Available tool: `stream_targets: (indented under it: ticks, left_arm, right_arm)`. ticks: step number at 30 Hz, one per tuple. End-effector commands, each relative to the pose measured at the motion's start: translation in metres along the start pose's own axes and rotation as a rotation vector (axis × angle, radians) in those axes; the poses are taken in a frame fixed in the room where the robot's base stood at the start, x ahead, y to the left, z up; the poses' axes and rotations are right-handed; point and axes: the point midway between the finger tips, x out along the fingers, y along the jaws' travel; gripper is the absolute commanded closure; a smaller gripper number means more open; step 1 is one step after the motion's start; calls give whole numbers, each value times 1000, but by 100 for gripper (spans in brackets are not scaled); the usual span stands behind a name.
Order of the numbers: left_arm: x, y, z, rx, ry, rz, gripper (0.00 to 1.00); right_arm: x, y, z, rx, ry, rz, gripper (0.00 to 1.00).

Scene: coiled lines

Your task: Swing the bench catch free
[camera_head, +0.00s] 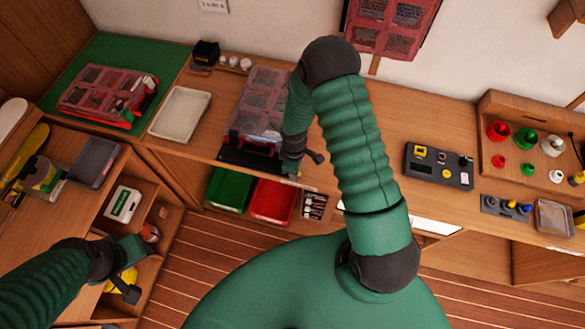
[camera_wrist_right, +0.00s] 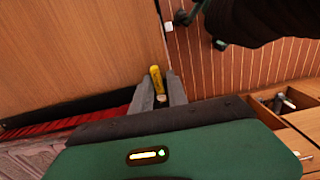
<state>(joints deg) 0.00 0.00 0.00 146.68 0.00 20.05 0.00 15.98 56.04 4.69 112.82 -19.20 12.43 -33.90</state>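A small yellow piece (camera_wrist_right: 156,80), which looks like the bench catch, is at the bench's front edge in the right wrist view. My right gripper (camera_wrist_right: 159,90) has one dark finger on each side of it, with almost no gap, and appears shut on it. In the head view my right gripper (camera_head: 291,172) points down at the front edge of the wooden bench (camera_head: 222,135); it mostly hides the catch there. My left gripper (camera_head: 128,282) hangs at the lower left in front of open shelves, away from the bench. Its finger gap is unclear.
A clear-lidded organiser case (camera_head: 258,105) stands just behind the right gripper. A white tray (camera_head: 180,113) lies left of it. Green (camera_head: 229,188) and red (camera_head: 272,201) bins sit below the bench edge. A black control panel (camera_head: 439,166) is to the right. The plank floor (camera_head: 215,250) is clear.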

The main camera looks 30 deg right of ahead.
Motion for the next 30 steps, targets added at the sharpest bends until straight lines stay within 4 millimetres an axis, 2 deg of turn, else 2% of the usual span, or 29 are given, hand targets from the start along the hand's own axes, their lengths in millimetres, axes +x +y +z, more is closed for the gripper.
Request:
stream_targets:
  ticks: [7, 11, 14, 24, 27, 30]
  left_arm:
    - [0, 0, 0, 0, 0, 0, 64]
    - [3, 0, 1, 0, 0, 0, 64]
    - [7, 0, 2, 0, 0, 0, 64]
    - [17, 0, 4, 0, 0, 0, 64]
    - [18, 0, 4, 0, 0, 0, 64]
    - [18, 0, 4, 0, 0, 0, 64]
  right_arm:
    - [-2, 2, -3, -3, 6, 4, 80]
    - [-15, 3, -4, -2, 9, 7, 80]
    - [-38, 4, -4, -2, 11, 10, 80]
    - [-136, 3, -2, 0, 7, 8, 80]
    - [-154, 3, -2, -1, 5, 5, 80]
    - [-164, 2, -1, 0, 4, 2, 80]
